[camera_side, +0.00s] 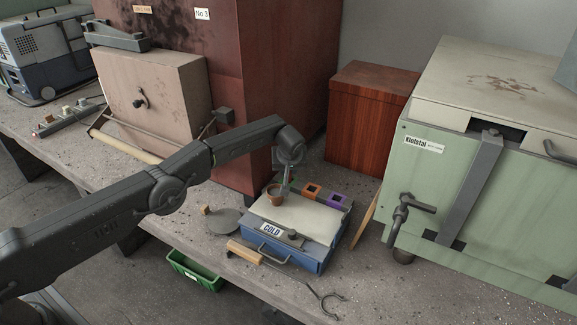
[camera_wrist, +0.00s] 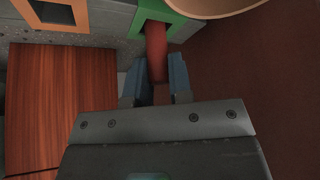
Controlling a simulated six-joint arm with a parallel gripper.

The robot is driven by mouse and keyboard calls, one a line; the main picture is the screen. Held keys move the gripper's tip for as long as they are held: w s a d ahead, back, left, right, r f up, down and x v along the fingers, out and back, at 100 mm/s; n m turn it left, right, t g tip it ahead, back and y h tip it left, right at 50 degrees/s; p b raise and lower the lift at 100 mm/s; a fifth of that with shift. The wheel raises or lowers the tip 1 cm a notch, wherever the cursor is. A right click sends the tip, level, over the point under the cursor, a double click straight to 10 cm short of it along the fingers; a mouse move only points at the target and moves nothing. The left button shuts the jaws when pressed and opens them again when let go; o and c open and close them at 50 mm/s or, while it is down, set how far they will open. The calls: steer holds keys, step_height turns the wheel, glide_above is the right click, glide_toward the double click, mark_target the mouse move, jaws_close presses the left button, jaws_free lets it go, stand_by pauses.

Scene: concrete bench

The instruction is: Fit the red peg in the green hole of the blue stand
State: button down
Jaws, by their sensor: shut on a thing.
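The red peg (camera_wrist: 157,55) is held between the two blue-grey fingers of my gripper (camera_wrist: 157,82) in the wrist view. Its far end overlaps the opening of the green-framed hole (camera_wrist: 139,22). I cannot tell whether that end is inside the hole or above it. In the side view my gripper (camera_side: 284,191) is over the back left part of the stand; the peg and green hole cannot be made out there. The stand's orange hole (camera_side: 312,190) and purple hole (camera_side: 337,200) show to the right. The orange hole also shows in the wrist view (camera_wrist: 84,14).
A brown pot (camera_side: 274,196) stands close to my gripper; a tan rim (camera_wrist: 215,9) lies beside the green hole. A blue box marked COLD (camera_side: 310,262) is in front. A reddish wooden box (camera_side: 365,120) stands behind, and a green machine (camera_side: 465,190) at right.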

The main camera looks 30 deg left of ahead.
steer(key=shift+f, duration=0.45)
steer(key=c, duration=0.9)
jaws_free()
steer(key=shift+c, duration=0.2)
steer(key=shift+r, duration=0.2)
steer(key=shift+v, duration=0.75)
steer(key=v, duration=1.2)
steer(key=shift+s, duration=0.1)
